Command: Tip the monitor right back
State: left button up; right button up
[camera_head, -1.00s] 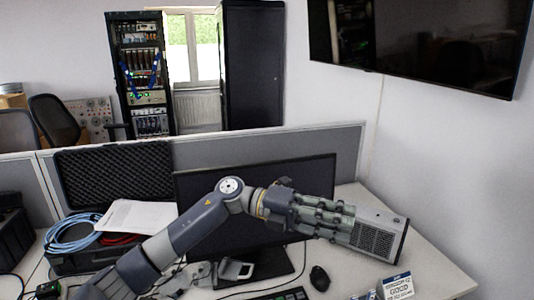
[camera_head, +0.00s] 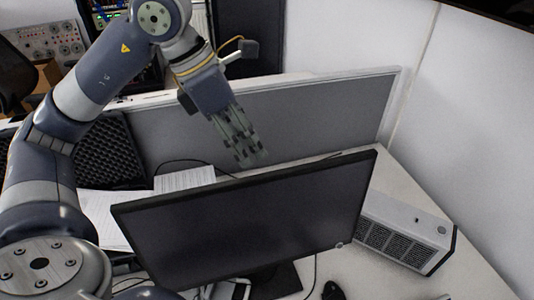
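The black monitor (camera_head: 250,222) stands upright on its dark stand (camera_head: 277,283) on the white desk, its screen facing me. In the picture its top edge slopes up to the right. My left arm comes in from the left and bends over the top. My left gripper (camera_head: 250,160) points down, in front of the grey partition in the picture, with its fingertips just above the monitor's top edge. A small gap shows between them and the edge. It appears to hold nothing; how far the fingers are apart is unclear. My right gripper is out of view.
A grey and white box with vents (camera_head: 405,232) lies on the desk right of the monitor. The grey partition (camera_head: 320,115) runs behind. Papers (camera_head: 185,180) and a black foam-lined case lid (camera_head: 105,150) are at left. A dark mouse (camera_head: 333,291) lies in front.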

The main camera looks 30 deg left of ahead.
aim_at(265, 175)
pick_arm(q)
jog(key=f, duration=0.1)
jog(key=d+f, duration=0.2)
jog(key=shift+f+p, duration=0.3)
jog(key=shift+f, duration=0.1)
jog(key=x, duration=0.5)
jog(key=shift+w+a+f+p, duration=0.15)
jog(key=shift+w+p, duration=0.1)
jog(key=shift+p, duration=0.15)
jog(key=shift+f, duration=0.4)
jog(key=shift+w, duration=0.1)
grip_shut()
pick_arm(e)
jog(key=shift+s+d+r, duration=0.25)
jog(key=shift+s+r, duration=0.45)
